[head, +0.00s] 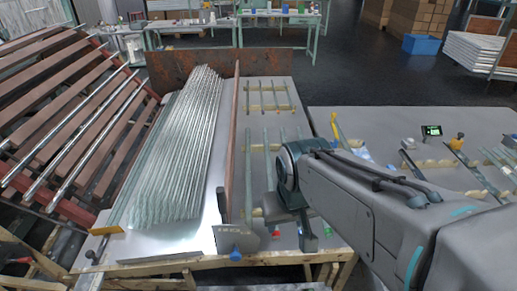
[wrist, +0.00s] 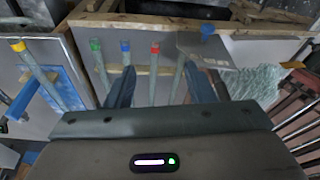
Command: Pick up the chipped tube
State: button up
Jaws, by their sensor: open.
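Several pale green glass tubes lie side by side on wooden supports, to the right of the rusty divider in the head view. In the wrist view their ends carry colours: a red-ended tube (wrist: 153,68), a blue-ended tube (wrist: 125,55), a green-ended tube (wrist: 98,58) and a yellow-ended tube (wrist: 36,66). I cannot make out a chip on any of them. My gripper (wrist: 159,72) is open above the tubes, with the red-ended tube showing between its fingers. In the head view my gripper (head: 290,222) is over the near part of the rack, and my arm hides some tubes.
A large bundle of glass tubes (head: 185,150) lies left of the rusty divider (head: 232,150). A grey plate (head: 237,238) stands at the near edge. A slatted rack (head: 65,105) is at far left. The right table (head: 360,120) holds tools and a small display (head: 432,131).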

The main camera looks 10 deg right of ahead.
jog(key=w, duration=0.9)
jog(key=m+t+y+p, duration=0.1)
jog(key=m+t+p, duration=0.1)
jog(key=m+p, duration=0.15)
send_over(249, 171)
jog(key=s+d, duration=0.1)
jog(key=s, duration=0.1)
notch_tip(249, 171, down, 18)
jog(key=r, duration=0.1)
jog(key=shift+n, duration=0.45)
jog(key=x, duration=0.1)
jog(key=p+x, duration=0.1)
jog(key=x, duration=0.1)
jog(key=p+x, duration=0.1)
jog(key=x, duration=0.1)
jog(key=shift+s+a, duration=0.25)
jog(key=shift+a, duration=0.1)
jog(key=shift+w+f, duration=0.15)
jog(key=shift+f, duration=0.25)
grip_shut()
